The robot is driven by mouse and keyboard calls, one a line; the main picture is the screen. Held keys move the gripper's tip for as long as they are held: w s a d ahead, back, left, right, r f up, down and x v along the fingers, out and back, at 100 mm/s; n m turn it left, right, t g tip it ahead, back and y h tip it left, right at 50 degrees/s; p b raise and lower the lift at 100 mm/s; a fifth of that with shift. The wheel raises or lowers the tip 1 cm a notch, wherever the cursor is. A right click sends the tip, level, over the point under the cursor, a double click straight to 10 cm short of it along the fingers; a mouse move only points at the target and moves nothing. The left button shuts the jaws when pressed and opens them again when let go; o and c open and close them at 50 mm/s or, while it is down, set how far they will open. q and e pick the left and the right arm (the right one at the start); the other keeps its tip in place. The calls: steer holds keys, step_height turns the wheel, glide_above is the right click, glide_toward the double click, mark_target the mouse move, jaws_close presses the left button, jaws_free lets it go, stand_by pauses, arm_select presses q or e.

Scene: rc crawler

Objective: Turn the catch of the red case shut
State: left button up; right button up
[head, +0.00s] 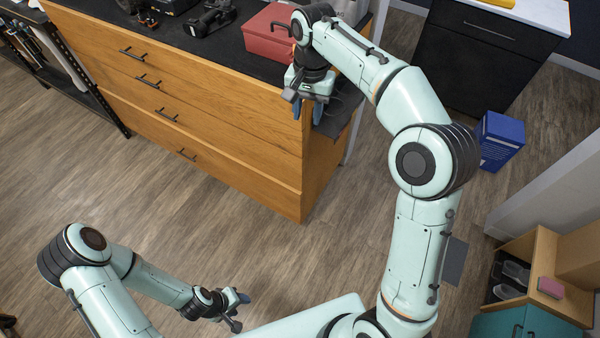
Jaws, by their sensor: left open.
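The red case (268,36) stands on the dark top of the wooden drawer cabinet, near its right end. It looks closed, and a dark handle-like part shows near its right side. I cannot make out the catch; my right arm covers part of the case's right side. My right gripper (307,111) points down beside the cabinet's front right corner, in front of the case and apart from it. Its blue fingertips are spread with nothing between them. My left gripper (238,311) is low over the floor, far from the case, open and empty.
The wooden drawer cabinet (190,100) has dark handles on its front. Black tools (210,18) lie left of the case. A blue box (500,140) stands on the floor at right. A wooden shelf unit (540,270) is at lower right. The middle floor is clear.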

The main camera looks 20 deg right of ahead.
arm_select(q)
steer(key=shift+s+f+b, duration=0.2)
steer(key=shift+s+f, duration=0.1)
steer(key=shift+s, duration=0.3)
steer(key=shift+s+f+b, duration=0.2)
steer(key=shift+s+f, duration=0.1)
steer(key=shift+s, duration=0.25)
arm_select(e)
steer(key=a+f+n, duration=0.1)
steer(key=f, duration=0.9)
steer(key=s+a+f+n+y, duration=0.1)
steer(key=a+f, duration=0.1)
steer(key=f, duration=0.8)
steer(key=shift+s+f+g, duration=0.15)
steer(key=shift+s+g, duration=0.1)
steer(key=shift+g, duration=0.05)
